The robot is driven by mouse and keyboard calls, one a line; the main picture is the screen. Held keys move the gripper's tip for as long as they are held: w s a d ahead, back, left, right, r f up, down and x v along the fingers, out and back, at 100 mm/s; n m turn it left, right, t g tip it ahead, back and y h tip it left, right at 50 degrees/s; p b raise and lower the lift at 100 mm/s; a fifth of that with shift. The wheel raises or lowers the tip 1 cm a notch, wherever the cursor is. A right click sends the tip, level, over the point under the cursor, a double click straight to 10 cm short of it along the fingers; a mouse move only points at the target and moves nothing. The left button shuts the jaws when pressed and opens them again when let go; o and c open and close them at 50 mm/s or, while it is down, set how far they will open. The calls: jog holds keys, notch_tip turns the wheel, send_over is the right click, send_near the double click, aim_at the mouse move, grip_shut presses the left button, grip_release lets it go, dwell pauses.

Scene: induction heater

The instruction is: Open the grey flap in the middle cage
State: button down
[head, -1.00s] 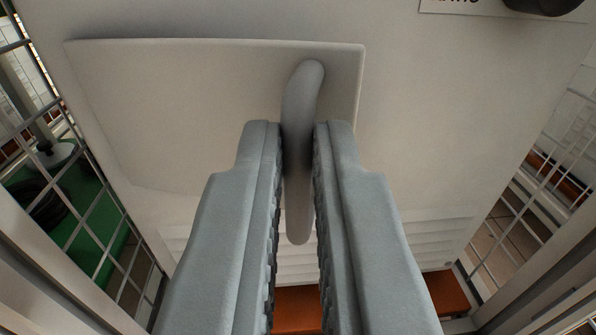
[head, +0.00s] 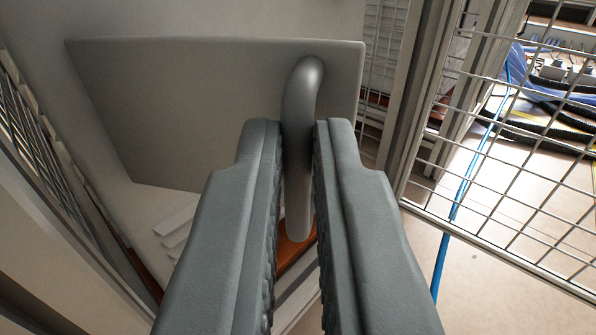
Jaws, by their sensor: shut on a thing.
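The grey flap (head: 170,110) fills the upper left of the head view as a flat panel. Its curved grey handle (head: 303,90) sits near the flap's right edge and hangs down between my fingers. My gripper (head: 297,135) is shut on the handle, with one finger on each side of it. The flap stands swung out at an angle from the pale cabinet (head: 160,210) behind it. The fingers hide the flap's lower right part.
A wire mesh panel (head: 490,170) in a grey frame stands close on the right. Beyond it are a blue cable (head: 440,265), dark hoses (head: 550,120) and pale floor (head: 500,270). More mesh (head: 30,130) runs along the left. An orange-brown surface (head: 295,252) shows below the handle.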

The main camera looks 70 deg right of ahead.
jog(key=shift+w+a+r, duration=0.1)
jog(key=shift+w+a, duration=0.25)
jog(key=shift+a, duration=0.35)
jog(key=shift+w+a+f, duration=0.1)
jog(key=shift+w+a, duration=0.2)
jog(key=shift+a, duration=0.4)
jog(key=shift+w+a+r, duration=0.1)
jog(key=shift+w+a, duration=0.25)
jog(key=shift+a, duration=0.35)
jog(key=c, duration=1.5)
grip_release()
jog(key=shift+w+d, duration=0.1)
jog(key=shift+d, duration=0.2)
jog(key=shift+a, duration=0.25)
